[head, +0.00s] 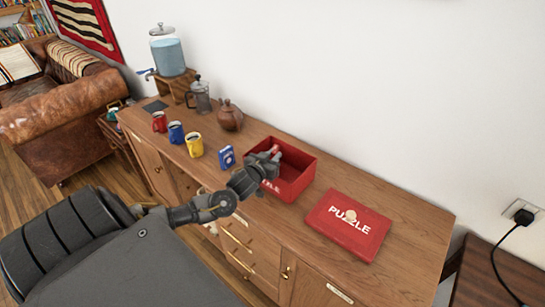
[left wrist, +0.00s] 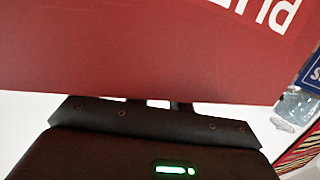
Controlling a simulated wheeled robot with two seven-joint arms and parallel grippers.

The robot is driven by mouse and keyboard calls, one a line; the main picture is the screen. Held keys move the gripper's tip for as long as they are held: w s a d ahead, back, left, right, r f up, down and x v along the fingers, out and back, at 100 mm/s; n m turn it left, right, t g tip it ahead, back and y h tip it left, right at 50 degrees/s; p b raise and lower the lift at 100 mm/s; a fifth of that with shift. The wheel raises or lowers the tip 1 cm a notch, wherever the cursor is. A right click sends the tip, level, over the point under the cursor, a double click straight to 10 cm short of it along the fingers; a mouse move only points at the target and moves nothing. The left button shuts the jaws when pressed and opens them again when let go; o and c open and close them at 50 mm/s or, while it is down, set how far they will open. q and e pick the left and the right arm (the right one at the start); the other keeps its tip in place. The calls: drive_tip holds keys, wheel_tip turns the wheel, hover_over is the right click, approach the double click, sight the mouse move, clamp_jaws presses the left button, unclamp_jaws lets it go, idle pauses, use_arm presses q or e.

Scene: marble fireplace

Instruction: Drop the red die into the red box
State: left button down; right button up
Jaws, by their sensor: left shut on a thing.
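The red box (head: 297,183) stands open on the wooden sideboard. My left gripper (head: 276,153) reaches over its near left wall, with the fingertips above or inside the opening; the exact height is hard to tell. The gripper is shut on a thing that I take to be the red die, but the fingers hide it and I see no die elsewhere. In the left wrist view the box's lettered red wall (left wrist: 130,50) fills the upper part and covers the fingers. My right gripper is not in view.
A red puzzle lid (head: 335,233) with a small pale round piece lies right of the box. A blue card pack (head: 227,157), yellow mug (head: 195,146), blue mug (head: 176,133) and red mug (head: 159,122) stand to the left. A teapot (head: 230,118) stands behind.

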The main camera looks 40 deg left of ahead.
use_arm(q)
drive_tip(key=c, duration=1.2)
unclamp_jaws()
drive_tip(key=shift+b+v, duration=0.95)
drive_tip(key=shift+v, duration=4.5)
drive_tip(key=shift+w, duration=0.1)
